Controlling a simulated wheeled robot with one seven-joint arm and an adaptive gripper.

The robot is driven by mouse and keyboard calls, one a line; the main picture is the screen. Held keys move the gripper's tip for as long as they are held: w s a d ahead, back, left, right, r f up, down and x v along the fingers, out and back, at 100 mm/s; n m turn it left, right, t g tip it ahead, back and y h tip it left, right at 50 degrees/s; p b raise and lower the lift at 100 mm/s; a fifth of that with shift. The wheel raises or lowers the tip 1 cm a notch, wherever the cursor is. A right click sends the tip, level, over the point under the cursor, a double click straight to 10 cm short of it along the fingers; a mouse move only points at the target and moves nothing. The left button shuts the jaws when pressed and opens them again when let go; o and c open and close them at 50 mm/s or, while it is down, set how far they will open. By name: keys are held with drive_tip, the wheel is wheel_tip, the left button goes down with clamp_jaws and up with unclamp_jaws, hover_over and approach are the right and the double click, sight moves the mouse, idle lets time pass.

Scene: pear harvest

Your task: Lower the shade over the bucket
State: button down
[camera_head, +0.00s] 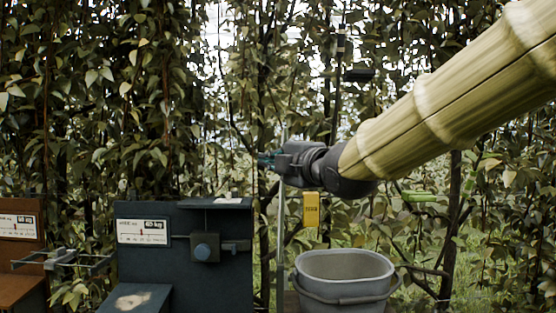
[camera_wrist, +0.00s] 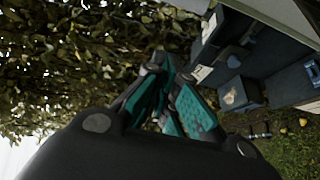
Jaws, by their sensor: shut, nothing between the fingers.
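The grey bucket (camera_head: 345,268) stands at the lower middle of the head view, its handle hanging across the front. Its top looks open, with no cover over it. I cannot make out a shade for certain in either view. My gripper (camera_head: 266,160) is left of and above the bucket, pointing left in front of the leaves. In the wrist view its teal-padded fingers (camera_wrist: 172,105) are shut and hold nothing I can see. My arm crosses the upper right and hides part of the area above the bucket.
A thin upright pole (camera_head: 281,230) stands just left of the bucket, and a yellow tag (camera_head: 311,209) hangs behind it. A dark blue station (camera_head: 190,275) with a scale label and knob is at lower left. Dense foliage fills the back.

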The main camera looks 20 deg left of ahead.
drive_tip(key=w+a+p, duration=0.2)
drive_tip(key=w+p, duration=0.3)
drive_tip(key=w, duration=0.2)
drive_tip(key=shift+w, duration=0.2)
idle(0.4)
drive_tip(key=shift+w+d+f, duration=0.15)
drive_tip(key=shift+f, duration=0.05)
